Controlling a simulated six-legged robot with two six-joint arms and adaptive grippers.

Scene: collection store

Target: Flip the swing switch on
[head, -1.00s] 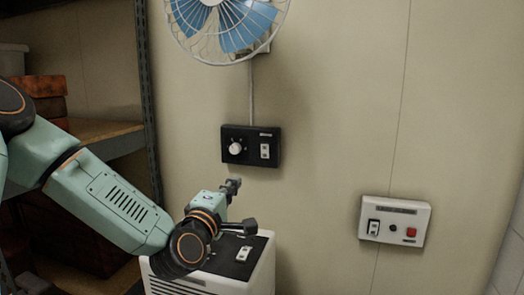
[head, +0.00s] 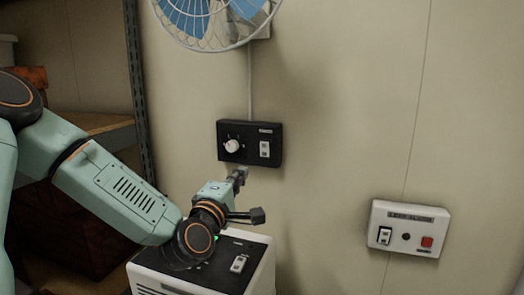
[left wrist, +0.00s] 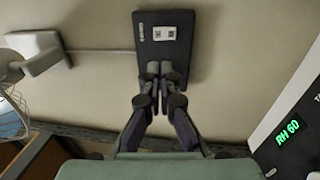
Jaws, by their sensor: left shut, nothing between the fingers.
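A black control box (head: 276,135) is on the wall below the fan. It has a white round knob (head: 232,146) on its left and a pale rocker switch (head: 264,149) on its right; their small labels are unreadable, so I cannot tell which way the rocker is set. My left gripper (head: 241,174) is shut and empty, just below the box. My right gripper is out of view.
The fan (head: 215,15) hangs above, with a cord down to the box. A white unit (head: 262,275) with a top switch stands under my left wrist; its display (left wrist: 288,132) reads RH 60. A white panel (head: 410,214) with a rocker and red button is right. Shelving stands left.

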